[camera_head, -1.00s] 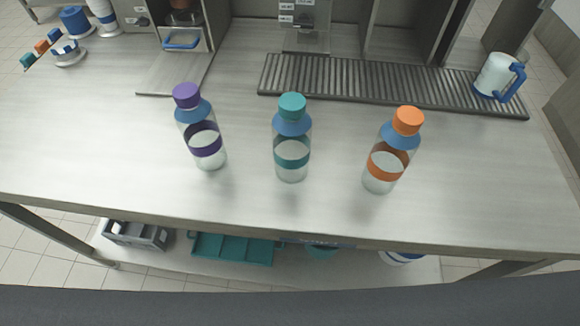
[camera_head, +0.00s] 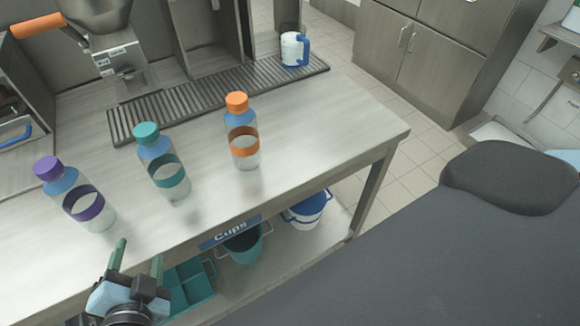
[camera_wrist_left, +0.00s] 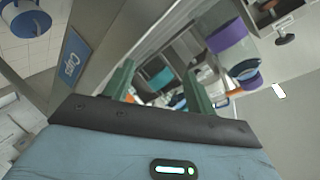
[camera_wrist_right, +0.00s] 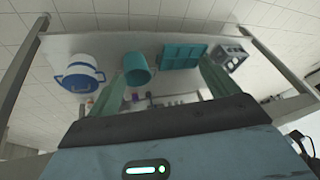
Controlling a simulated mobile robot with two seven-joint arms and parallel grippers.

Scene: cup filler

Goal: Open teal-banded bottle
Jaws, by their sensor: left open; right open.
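The teal-banded bottle (camera_head: 165,168) stands upright on the bench, its teal cap (camera_head: 146,134) on. It is between the purple-banded bottle (camera_head: 82,200) on the left and the orange-banded bottle (camera_head: 243,140) on the right. My left gripper (camera_head: 138,256) is open and empty at the bench's front edge, below and short of the teal-banded bottle.
A ribbed drip tray (camera_head: 200,100) lies behind the bottles, with a white and blue jug (camera_head: 294,50) at its right end. Under the bench are a teal bin (camera_head: 243,245), a blue and white bucket (camera_head: 306,210) and a teal divided tray (camera_head: 190,287). The bench's right end is clear.

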